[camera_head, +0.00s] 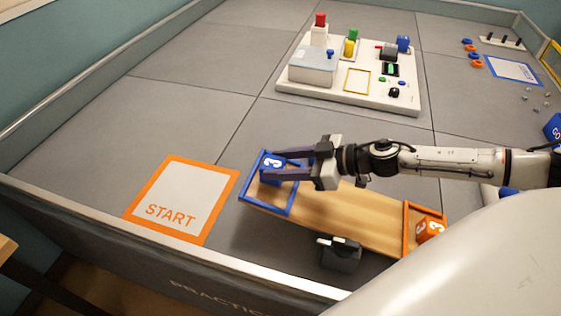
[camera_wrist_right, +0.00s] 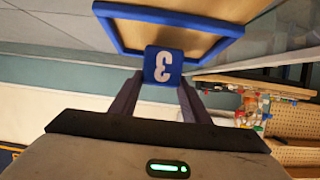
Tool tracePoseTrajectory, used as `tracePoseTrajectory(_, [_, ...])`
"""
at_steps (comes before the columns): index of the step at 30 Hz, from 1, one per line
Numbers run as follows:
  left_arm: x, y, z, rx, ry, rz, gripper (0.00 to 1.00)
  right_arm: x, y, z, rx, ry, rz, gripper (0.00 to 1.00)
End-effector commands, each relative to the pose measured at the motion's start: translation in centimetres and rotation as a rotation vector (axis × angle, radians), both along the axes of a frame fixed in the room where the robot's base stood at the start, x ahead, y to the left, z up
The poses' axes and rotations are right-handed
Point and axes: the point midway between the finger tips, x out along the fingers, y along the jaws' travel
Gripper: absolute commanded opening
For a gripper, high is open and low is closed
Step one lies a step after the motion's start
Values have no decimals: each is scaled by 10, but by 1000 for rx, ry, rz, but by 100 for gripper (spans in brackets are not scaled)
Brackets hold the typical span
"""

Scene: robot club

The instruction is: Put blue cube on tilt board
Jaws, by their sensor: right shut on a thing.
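The cube is at the blue-framed left end of the wooden tilt board (camera_head: 340,212). In the right wrist view the cube (camera_wrist_right: 163,66) sits between the fingertips, in front of the blue frame (camera_wrist_right: 186,50). I cannot tell whether it touches the board. My left gripper is not in view.
A dark block with a light top (camera_head: 340,253) stands at the board's front side. The orange START square (camera_head: 182,196) lies to the left. A white panel with buttons and blocks (camera_head: 340,85) is behind. Low walls edge the grey floor.

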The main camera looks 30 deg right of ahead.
Motion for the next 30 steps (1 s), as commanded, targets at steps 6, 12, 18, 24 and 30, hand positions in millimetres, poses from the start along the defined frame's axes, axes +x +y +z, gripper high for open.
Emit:
tracePoseTrajectory(6, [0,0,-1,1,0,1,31,0,0,-1,0,0,0,20])
tracePoseTrajectory(12, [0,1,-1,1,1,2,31,0,0,-1,0,0,0,64])
tracePoseTrajectory(18, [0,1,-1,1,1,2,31,0,0,-1,-1,1,0,64])
tracePoseTrajectory(24, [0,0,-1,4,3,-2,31,-4,-4,-1,-2,4,-2,64])
tracePoseTrajectory(30, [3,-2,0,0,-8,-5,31,-22,-18,7,-4,6,1,64])
